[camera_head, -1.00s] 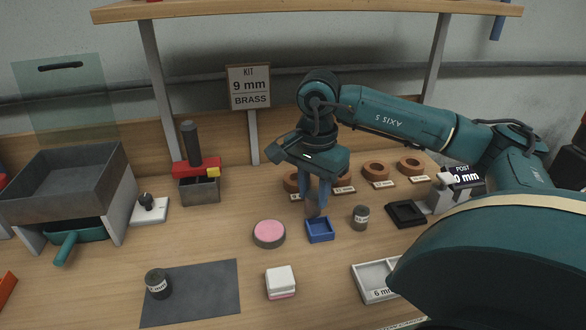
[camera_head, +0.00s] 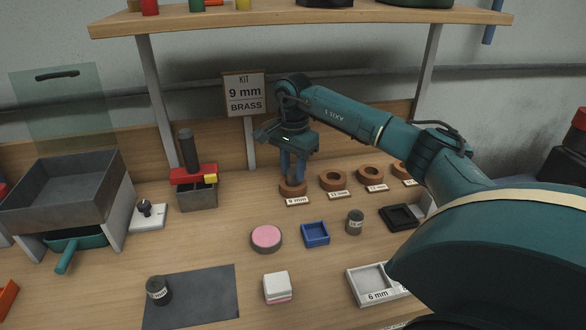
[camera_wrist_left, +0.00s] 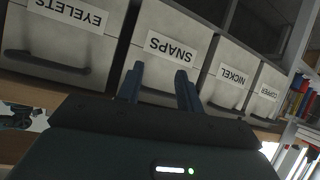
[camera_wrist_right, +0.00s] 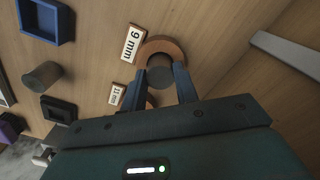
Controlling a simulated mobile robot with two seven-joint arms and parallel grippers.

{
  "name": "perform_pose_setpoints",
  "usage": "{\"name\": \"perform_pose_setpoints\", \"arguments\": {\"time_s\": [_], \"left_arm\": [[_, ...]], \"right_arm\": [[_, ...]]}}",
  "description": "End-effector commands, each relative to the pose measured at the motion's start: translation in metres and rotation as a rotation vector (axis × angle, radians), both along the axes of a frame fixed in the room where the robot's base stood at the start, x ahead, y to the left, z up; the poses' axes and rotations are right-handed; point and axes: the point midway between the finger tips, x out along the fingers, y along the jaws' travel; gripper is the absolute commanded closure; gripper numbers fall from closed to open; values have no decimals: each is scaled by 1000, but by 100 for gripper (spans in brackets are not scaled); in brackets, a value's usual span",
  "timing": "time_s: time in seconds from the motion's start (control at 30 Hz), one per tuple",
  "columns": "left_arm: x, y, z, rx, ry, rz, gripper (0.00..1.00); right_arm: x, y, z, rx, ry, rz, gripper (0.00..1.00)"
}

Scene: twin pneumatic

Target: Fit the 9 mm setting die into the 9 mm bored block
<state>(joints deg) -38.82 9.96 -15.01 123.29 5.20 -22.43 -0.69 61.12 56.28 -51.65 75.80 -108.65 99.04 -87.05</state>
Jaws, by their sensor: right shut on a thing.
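The 9 mm bored block (camera_head: 283,190) is a brown ring behind a "9 mm" card, leftmost in a row of similar blocks. My right gripper (camera_head: 293,178) points down at it. In the right wrist view its fingers (camera_wrist_right: 162,80) are shut on a dark grey round die (camera_wrist_right: 160,68). The die lies over the middle of the brown block (camera_wrist_right: 172,47); I cannot tell whether it is in the bore or just above it. The die's marking is not readable. My left gripper (camera_wrist_left: 160,88) is open and empty, facing labelled drawers.
Blocks with 11 mm and other cards (camera_head: 333,180) stand close to the right. In front are a blue tray (camera_head: 315,234), a grey die (camera_head: 355,222), a pink round pad (camera_head: 266,237) and a black tray (camera_head: 399,217). Another die (camera_head: 159,290) stands on a dark mat (camera_head: 205,300).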

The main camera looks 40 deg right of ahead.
Motion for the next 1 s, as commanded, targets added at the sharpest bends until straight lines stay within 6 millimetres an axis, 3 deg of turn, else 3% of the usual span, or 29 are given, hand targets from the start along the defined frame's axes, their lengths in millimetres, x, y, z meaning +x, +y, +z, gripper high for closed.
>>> {"name": "perform_pose_setpoints", "arguments": {"time_s": [0.4,0.43,0.5,0.7,1.0], "left_arm": [[0,1,-1,2,-1,0,64],[0,1,-1,1,0,0,64],[0,1,-1,1,0,0,64],[1,1,0,1,-2,1,64],[1,1,4,2,-7,2,64]], "right_arm": [[0,0,-10,1,-3,-1,100],[0,0,-11,0,-2,-1,69],[0,0,-10,0,-2,-1,64],[0,0,-10,0,-1,-1,48],[0,0,-4,1,-3,-1,48]]}}
